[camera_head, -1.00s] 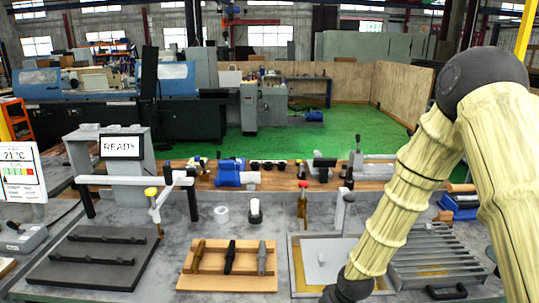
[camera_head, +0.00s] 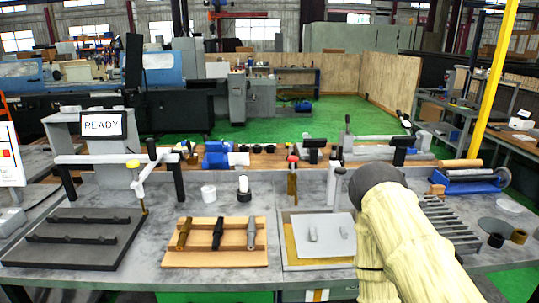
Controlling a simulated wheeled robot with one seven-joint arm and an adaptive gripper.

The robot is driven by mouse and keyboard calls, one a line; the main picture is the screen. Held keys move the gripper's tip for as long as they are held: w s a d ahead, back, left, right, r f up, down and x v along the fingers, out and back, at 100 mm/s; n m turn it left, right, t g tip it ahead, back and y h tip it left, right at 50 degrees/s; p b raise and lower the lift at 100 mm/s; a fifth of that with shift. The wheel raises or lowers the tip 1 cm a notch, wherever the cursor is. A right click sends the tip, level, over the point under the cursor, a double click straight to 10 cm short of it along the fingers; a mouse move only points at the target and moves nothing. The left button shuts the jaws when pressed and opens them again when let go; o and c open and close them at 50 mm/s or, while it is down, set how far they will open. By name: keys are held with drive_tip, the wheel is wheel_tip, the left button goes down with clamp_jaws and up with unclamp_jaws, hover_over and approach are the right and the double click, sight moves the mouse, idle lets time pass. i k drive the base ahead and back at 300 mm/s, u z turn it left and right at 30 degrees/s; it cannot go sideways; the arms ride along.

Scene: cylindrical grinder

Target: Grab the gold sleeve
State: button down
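A small gold-brown sleeve (camera_head: 519,236) stands on the right end of the grey bench, beside a black sleeve (camera_head: 496,240). On the wooden holder (camera_head: 215,258) at centre left lie three long parts: a bronze-coloured one (camera_head: 184,233), a black one (camera_head: 218,233) and a grey one (camera_head: 251,233). My arm, in its pale yellow cover, enters at the lower right and bends at a black joint. My gripper is not in view, and nothing held can be seen.
A white plate (camera_head: 318,236) on a tray lies left of my arm; a slatted rack (camera_head: 450,225) is partly behind it. A dark disc (camera_head: 493,226) and white ring (camera_head: 508,205) lie near the sleeves. A dark fixture (camera_head: 75,237) and READY display (camera_head: 101,125) stand left.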

sight(519, 237)
drive_tip(key=z, duration=1.7)
drive_tip(key=k, duration=0.4)
drive_tip(key=z, duration=0.4)
drive_tip(key=i, duration=1.05)
drive_tip(key=u, duration=0.45)
